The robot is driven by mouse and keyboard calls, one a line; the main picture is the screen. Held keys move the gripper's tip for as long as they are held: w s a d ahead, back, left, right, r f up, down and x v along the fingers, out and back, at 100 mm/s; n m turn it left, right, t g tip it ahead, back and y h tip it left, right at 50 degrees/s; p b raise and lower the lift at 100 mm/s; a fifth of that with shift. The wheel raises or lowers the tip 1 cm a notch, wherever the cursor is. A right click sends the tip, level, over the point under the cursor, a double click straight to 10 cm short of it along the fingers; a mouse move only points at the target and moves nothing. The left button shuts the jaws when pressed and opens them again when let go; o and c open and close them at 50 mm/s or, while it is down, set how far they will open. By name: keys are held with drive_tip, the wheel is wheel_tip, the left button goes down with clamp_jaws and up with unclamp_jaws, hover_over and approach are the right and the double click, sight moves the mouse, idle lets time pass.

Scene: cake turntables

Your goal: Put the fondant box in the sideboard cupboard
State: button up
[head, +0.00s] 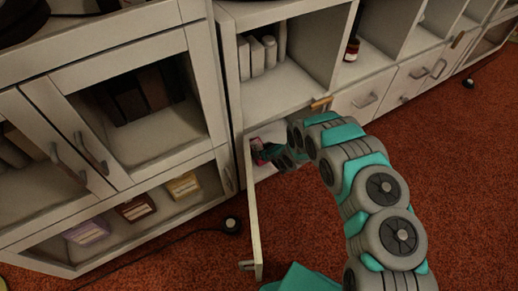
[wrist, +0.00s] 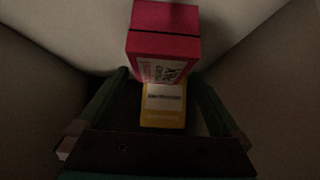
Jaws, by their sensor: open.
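The sideboard cupboard (head: 262,133) is a low compartment with its door (head: 253,215) swung open. My arm reaches into it, and my gripper (head: 274,153) is inside the opening, partly hidden. In the wrist view my gripper (wrist: 159,78) is open, with one finger on each side. A red box (wrist: 164,45) with a white label is at and just beyond the fingertips. A yellow labelled item (wrist: 163,107) shows below it between the fingers. The red box also shows in the head view (head: 258,150). I cannot tell which of these is the fondant box, or whether the fingers touch either.
Above the cupboard is an open shelf with several pale upright items (head: 257,55). Drawers (head: 365,97) run to the right. A glass-fronted cabinet on the left holds purple (head: 87,231), brown (head: 135,207) and yellow (head: 184,186) boxes. A small dark object (head: 231,225) with a cord lies on the red carpet.

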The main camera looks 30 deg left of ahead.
drive_tip(key=v, duration=0.9)
drive_tip(key=shift+s+d, duration=0.1)
